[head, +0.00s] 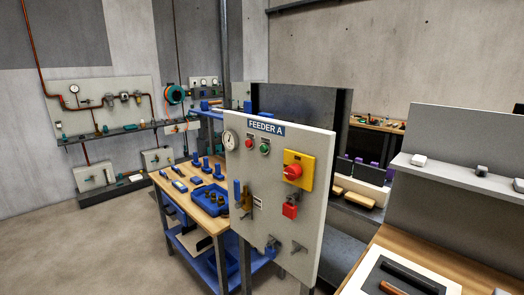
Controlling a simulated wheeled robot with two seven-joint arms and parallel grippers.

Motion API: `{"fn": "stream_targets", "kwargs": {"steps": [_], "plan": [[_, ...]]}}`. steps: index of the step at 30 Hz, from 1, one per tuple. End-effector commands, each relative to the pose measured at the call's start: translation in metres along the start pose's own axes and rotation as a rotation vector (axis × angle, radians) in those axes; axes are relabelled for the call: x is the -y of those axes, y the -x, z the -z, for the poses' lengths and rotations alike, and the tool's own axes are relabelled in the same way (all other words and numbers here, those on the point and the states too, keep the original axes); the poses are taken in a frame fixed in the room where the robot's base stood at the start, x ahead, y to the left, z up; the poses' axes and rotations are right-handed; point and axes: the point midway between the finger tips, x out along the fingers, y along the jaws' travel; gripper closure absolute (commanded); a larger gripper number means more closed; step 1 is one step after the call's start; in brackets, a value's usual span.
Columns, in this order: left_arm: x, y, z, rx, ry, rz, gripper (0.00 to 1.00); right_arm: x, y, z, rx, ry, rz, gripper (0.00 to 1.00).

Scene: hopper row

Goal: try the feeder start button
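A grey upright panel (270,185) labelled FEEDER A (266,127) stands in the middle of the head view. Near its top, under the label, are a green button (264,149) and, to its left, a red button (248,143). A yellow plate with a red rotary switch (293,172) is to the right of the buttons. A red padlock-like piece (290,210) is below the switch. The switch position cannot be read clearly. Neither of my grippers is in view.
A round gauge (230,140) and a blue-handled valve (237,191) are on the panel's left side. A workbench with blue trays (211,197) stands behind it on the left. A wooden bench (428,262) is at the lower right. Open floor (95,245) lies at the left.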

Motion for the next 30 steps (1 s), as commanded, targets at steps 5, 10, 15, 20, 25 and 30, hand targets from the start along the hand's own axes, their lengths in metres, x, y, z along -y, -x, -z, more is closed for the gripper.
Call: {"fn": "stream_targets", "kwargs": {"steps": [5,10,15,20,25,30], "plan": [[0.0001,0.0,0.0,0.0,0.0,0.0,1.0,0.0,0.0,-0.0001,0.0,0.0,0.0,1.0],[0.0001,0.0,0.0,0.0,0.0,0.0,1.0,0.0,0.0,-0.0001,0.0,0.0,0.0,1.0],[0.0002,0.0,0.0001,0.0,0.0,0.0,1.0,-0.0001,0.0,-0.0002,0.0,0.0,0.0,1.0],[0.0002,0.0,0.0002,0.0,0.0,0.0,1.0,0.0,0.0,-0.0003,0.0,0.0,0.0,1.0],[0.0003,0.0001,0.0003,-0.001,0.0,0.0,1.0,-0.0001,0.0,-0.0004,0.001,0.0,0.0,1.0],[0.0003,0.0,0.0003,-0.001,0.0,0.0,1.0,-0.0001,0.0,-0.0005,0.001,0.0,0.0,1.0]]}}
